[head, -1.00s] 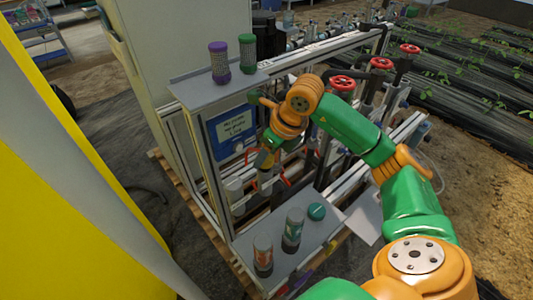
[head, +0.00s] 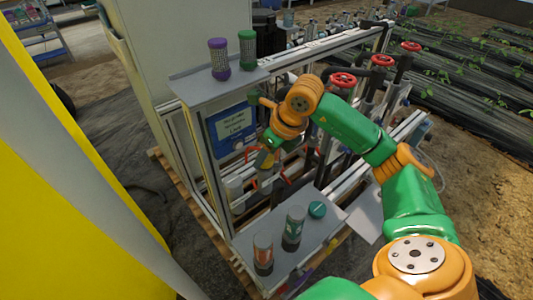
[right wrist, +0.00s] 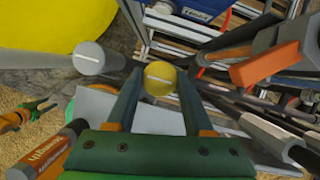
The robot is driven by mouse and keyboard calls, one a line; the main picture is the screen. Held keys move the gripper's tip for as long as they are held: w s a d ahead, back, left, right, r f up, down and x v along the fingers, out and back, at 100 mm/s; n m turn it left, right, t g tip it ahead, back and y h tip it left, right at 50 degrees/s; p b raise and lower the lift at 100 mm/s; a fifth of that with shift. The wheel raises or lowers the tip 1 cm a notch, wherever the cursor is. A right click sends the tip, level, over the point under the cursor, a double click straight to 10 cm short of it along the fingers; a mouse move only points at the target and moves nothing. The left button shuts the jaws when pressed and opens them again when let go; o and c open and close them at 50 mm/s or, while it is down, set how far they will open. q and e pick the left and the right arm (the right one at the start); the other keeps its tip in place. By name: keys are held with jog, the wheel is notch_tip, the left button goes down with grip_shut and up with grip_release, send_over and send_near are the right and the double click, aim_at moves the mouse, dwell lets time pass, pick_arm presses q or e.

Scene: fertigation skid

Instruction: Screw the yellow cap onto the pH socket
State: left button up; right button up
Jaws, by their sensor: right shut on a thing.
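The yellow cap (right wrist: 160,79), with a pale stripe across its face, sits between the fingertips of my right gripper (right wrist: 158,84) in the right wrist view. The fingers are shut on its sides. In the head view my right gripper (head: 266,160) is at the front of the skid frame, below the blue display panel (head: 232,128). A grey round end with a pale stripe (right wrist: 88,58) lies left of the cap in the wrist view, apart from it. I cannot make out the pH socket or whether the cap touches it. My left gripper is not in view.
Two labelled bottles (head: 263,254) (head: 293,229) and a teal lid (head: 317,209) stand on the lower shelf (head: 245,242). Purple (head: 219,60) and green (head: 247,50) containers stand on the upper shelf. Pipes and red valve wheels (head: 342,81) crowd the right side.

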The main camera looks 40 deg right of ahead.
jog(key=shift+f, duration=0.15)
jog(key=shift+f+b, duration=0.25)
jog(key=shift+b, duration=0.05)
dwell(0.4)
jog(key=o, duration=0.7)
jog(key=shift+f, duration=0.1)
jog(key=shift+o, duration=0.2)
jog(key=shift+f, duration=0.1)
